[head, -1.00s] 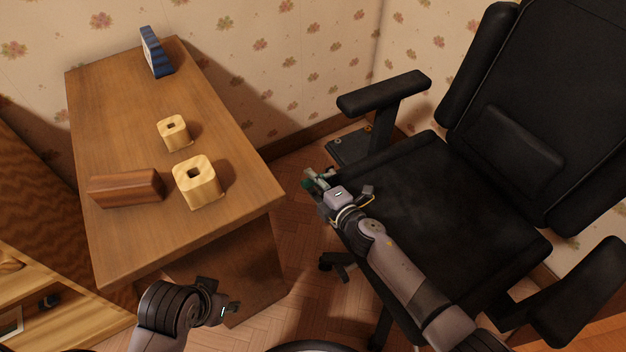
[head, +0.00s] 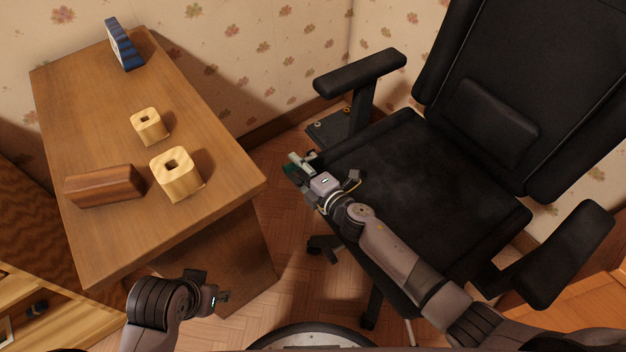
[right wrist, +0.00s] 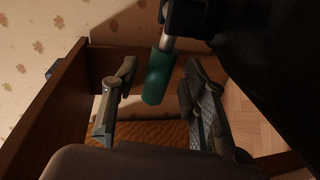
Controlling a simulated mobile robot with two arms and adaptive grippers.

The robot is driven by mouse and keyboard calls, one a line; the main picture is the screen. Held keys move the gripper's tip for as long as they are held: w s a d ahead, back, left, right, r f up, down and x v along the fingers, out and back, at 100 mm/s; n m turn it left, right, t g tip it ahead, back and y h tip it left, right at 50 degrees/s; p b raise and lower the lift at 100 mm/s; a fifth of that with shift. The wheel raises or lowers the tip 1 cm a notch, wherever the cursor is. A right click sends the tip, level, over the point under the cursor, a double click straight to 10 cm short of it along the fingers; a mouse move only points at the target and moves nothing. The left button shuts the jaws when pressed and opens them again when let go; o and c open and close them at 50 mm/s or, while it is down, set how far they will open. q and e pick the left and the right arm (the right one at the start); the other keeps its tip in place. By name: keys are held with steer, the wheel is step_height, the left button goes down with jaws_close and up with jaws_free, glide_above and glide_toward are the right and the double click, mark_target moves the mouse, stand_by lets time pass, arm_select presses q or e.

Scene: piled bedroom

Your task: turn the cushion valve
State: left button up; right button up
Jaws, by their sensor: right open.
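A green cylindrical grip on a short metal rod (right wrist: 154,78) hangs from a dark block (right wrist: 190,16) in the right wrist view. I take it to be the cushion valve, by the black chair seat (head: 430,190). My right gripper (head: 300,165) is at the seat's left front edge, with a bit of green (head: 290,171) beside it. In the right wrist view, the gripper (right wrist: 160,72) is open, with one finger on either side of the green grip. I cannot tell whether they touch. My left gripper (head: 212,298) is low, before the desk; its jaw state is unclear.
A wooden desk (head: 110,120) stands at left. It holds two pale blocks with holes (head: 178,182) (head: 148,128), a brown block (head: 104,186) and a blue striped item (head: 124,46). Chair armrests (head: 360,72) (head: 565,250) flank the seat. Parquet floor (head: 280,215) shows between desk and chair.

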steer(key=v, duration=1)
steer(key=shift+s, duration=0.25)
